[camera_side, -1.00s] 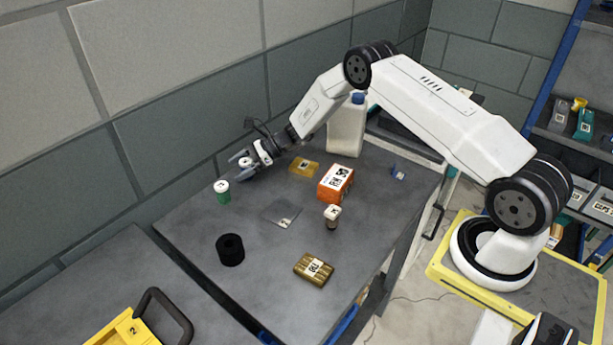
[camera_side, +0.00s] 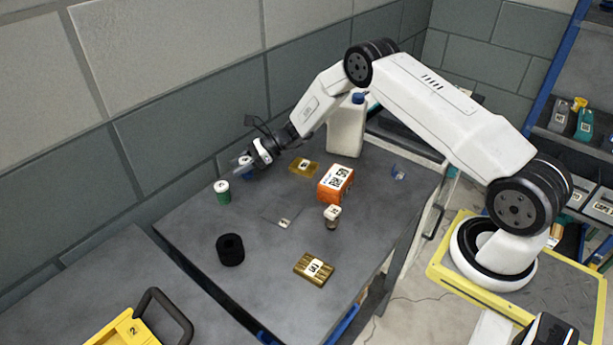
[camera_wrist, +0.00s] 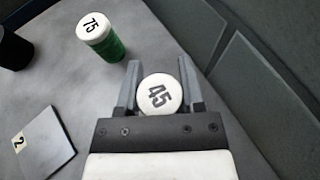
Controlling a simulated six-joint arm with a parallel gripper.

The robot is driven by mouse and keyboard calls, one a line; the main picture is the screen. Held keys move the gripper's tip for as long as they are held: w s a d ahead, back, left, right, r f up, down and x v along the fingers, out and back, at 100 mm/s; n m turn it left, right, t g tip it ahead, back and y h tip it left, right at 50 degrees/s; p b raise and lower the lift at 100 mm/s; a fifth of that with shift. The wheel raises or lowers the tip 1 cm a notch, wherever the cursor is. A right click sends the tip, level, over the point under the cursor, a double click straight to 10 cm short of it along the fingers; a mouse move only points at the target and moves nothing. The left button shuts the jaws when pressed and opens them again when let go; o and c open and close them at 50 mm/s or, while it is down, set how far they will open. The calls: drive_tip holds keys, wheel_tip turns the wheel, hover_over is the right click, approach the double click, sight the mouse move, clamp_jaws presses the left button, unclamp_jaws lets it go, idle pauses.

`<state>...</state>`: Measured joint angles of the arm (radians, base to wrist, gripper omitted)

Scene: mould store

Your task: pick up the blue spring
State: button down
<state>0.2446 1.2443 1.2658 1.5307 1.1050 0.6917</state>
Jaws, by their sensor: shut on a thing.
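My gripper (camera_side: 244,163) is at the far left of the table, low over the top, with its fingers closed in. In the wrist view my gripper (camera_wrist: 158,68) has one finger on each side of a round white cap marked 45 (camera_wrist: 159,93). I take this as the top of the blue spring; a little blue (camera_side: 247,171) shows at the fingers in the side view. Its body is mostly hidden. I cannot tell whether it still touches the table. A green spring with a white cap marked 75 (camera_wrist: 101,40) stands apart, beside it; it also shows in the side view (camera_side: 223,194).
The wall (camera_side: 185,130) is close behind my gripper. On the table are a black cylinder (camera_side: 230,250), a thin grey plate (camera_side: 281,214), an orange box (camera_side: 336,183), a small knobbed piece (camera_side: 332,218), a brass block (camera_side: 313,268), an amber piece (camera_side: 304,167) and a white jug (camera_side: 346,130).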

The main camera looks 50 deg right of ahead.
drive_tip(key=shift+r, duration=0.75)
drive_tip(key=s+r, duration=1.1)
drive_tip(key=s, duration=0.3)
drive_tip(key=shift+d, duration=0.15)
drive_tip(key=shift+d, duration=0.1)
